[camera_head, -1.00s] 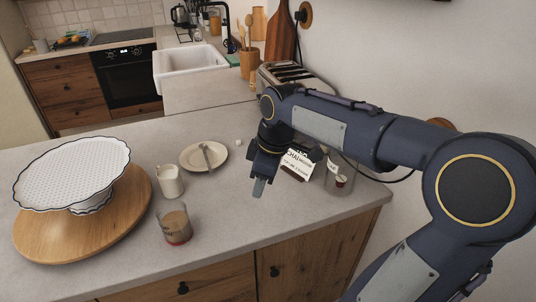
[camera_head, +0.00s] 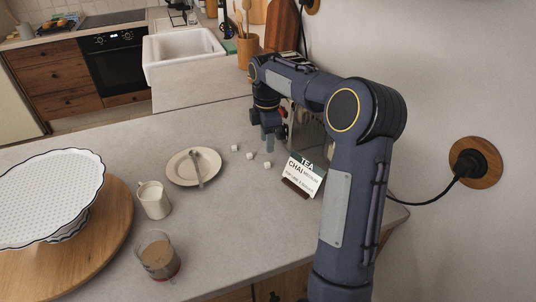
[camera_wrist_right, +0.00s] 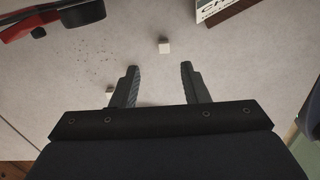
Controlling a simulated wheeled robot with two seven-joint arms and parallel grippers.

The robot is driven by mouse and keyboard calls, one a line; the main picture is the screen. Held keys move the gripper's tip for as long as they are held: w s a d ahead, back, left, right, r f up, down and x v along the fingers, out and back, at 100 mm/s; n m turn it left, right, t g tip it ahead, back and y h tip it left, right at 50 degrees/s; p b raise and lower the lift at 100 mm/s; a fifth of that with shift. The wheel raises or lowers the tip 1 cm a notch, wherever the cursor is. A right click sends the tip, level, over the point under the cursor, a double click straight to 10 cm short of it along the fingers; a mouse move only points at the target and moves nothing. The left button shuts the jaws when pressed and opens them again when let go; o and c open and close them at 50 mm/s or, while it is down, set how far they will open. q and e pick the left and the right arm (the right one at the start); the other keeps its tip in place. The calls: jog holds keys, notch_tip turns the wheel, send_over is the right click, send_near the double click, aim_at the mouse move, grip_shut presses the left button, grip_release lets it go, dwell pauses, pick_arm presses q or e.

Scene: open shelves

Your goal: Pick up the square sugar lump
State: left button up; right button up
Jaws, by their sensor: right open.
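Three small white sugar lumps lie in a loose row on the grey counter in the head view, a left one (camera_head: 235,148), a middle one (camera_head: 250,156) and a right one (camera_head: 267,165). My right gripper (camera_head: 268,140) points down just behind them, open and empty. In the right wrist view, one pale lump (camera_wrist_right: 164,46) lies ahead of the gap between the open fingers (camera_wrist_right: 158,68). Another lump (camera_wrist_right: 110,90) shows beside the left finger, partly hidden by it. My left gripper is not in view.
A tea sign (camera_head: 304,178) stands right of the lumps. A plate with a utensil (camera_head: 181,172), a white jug (camera_head: 153,200) and a glass of brown drink (camera_head: 158,258) stand left and in front. A red and black object (camera_wrist_right: 50,14) is at the wrist view's upper left.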

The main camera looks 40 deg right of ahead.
aim_at(269, 163)
jog(key=f, duration=0.7)
jog(key=shift+s+f, duration=0.35)
jog(key=shift+c, duration=0.3)
jog(key=c, duration=0.7)
